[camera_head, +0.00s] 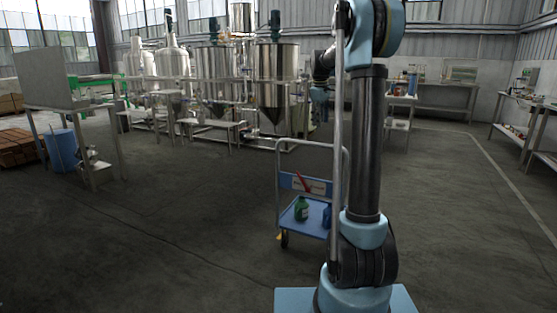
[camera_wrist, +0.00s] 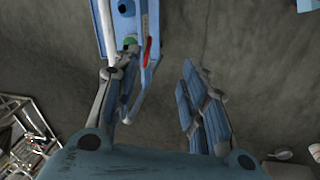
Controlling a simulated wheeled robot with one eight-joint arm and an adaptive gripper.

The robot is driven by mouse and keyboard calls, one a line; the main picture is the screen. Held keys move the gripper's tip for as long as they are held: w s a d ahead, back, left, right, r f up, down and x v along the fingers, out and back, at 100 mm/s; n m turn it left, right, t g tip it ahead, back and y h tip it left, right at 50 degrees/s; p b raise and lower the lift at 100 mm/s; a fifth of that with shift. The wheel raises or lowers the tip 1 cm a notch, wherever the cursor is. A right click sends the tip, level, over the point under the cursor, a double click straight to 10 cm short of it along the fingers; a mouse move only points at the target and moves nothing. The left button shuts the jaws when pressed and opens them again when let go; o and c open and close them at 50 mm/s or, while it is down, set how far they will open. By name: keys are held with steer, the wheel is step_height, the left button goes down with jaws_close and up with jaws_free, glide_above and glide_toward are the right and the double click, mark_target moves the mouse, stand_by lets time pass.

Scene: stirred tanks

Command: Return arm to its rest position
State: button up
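My arm (camera_head: 368,150) stands upright at the right of centre in the head view, with its elbow at the top edge of the picture.
Steel tanks (camera_head: 276,75) stand at the back. Benches line the right wall.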

steer(key=s+f+m, duration=0.3)
steer(key=s, duration=1.2)
steer(key=s+f+m, duration=0.2)
steer(key=s, duration=1.2)
steer(key=s+f+m, duration=0.4)
steer(key=s+f, duration=1.4)
steer(key=s, duration=0.3)
steer(key=shift+s+a+m+y, duration=0.2)
steer(key=shift+s+m+y, duration=0.05)
steer(key=shift+m+y, duration=0.15)
steer(key=shift+w+f, duration=0.25)
steer(key=shift+w, duration=0.25)
